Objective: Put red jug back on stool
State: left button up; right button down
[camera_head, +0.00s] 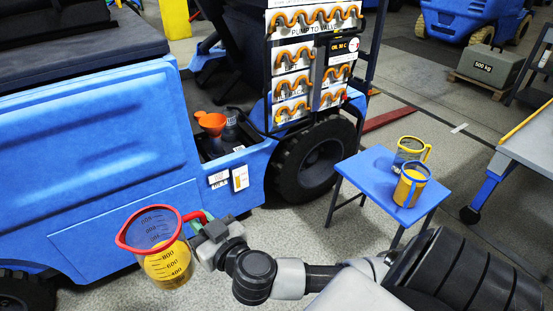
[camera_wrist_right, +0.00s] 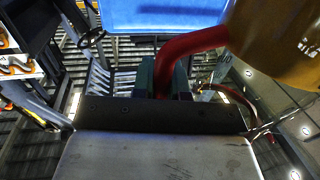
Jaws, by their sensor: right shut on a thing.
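The red jug (camera_head: 166,262) is a clear measuring jug with a red rim and handle, part filled with yellow liquid. It is held in the air at the lower left of the head view, in front of the blue vehicle. My right gripper (camera_head: 200,226) is shut on its red handle (camera_wrist_right: 184,50); part of the jug's body (camera_wrist_right: 278,45) shows at the upper right of the right wrist view. The stool (camera_head: 371,170) is a small blue table right of the vehicle's wheel. My left gripper is not in view.
A grey workbench (camera_head: 533,140) stands at the right edge.

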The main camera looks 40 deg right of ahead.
aim_at(430, 192)
jog(key=z, duration=0.75)
jog(key=i+l+z, duration=0.1)
jog(key=z, duration=0.3)
jog(key=i+l+z, duration=0.15)
jog(key=z, duration=0.25)
jog(key=i+l+z, duration=0.1)
jog(key=z, duration=0.3)
jog(key=i+z, duration=0.2)
jog(key=z, duration=0.2)
